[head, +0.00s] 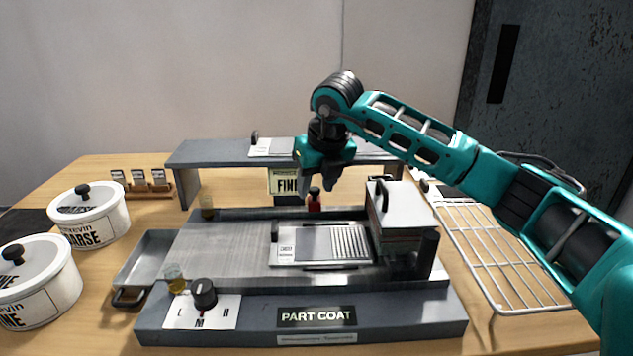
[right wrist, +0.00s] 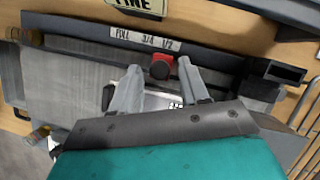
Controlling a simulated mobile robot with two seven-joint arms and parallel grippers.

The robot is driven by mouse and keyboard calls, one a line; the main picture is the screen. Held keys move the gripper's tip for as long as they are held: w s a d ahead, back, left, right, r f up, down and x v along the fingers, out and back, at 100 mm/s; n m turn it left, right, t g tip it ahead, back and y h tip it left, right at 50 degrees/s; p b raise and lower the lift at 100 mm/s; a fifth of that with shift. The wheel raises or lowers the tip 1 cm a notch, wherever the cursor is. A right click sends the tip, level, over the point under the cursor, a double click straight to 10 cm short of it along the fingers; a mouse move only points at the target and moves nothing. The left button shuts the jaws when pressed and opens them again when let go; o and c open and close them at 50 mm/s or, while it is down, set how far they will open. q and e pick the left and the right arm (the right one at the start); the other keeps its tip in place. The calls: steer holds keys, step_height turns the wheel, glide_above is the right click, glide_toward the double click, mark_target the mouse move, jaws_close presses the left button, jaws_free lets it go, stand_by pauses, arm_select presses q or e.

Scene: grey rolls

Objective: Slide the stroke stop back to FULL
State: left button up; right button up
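The stroke stop is a small red block with a black knob (head: 314,196), at the back rail of the grey machine (head: 180,324). In the right wrist view the stop (right wrist: 161,69) lies below the 3/4 to 1/2 end of a white label strip (right wrist: 140,38); FULL is at that strip's left end. My right gripper (head: 318,182) points down just above the stop. It is open, and in the right wrist view its fingers (right wrist: 160,76) show on either side of the stop. I cannot tell whether either finger touches it. My left gripper is not in view.
A grey shelf (head: 215,155) with a FINE sign (head: 287,185) stands behind the rail. A boxy hopper (head: 405,215) stands right of the stop, and a wire rack (head: 490,250) beyond it. White tubs (head: 90,215) are at left. A selector knob (head: 203,293) is in front.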

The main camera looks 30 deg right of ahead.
jaws_close()
stand_by(0.3)
steer(key=shift+w+a+r, duration=0.1)
steer(key=shift+w+a, duration=0.05)
steer(key=shift+a, duration=0.25)
steer(key=p, duration=0.1)
glide_above(278, 211)
jaws_free()
steer(key=shift+a, duration=0.1)
steer(key=shift+o, duration=0.7)
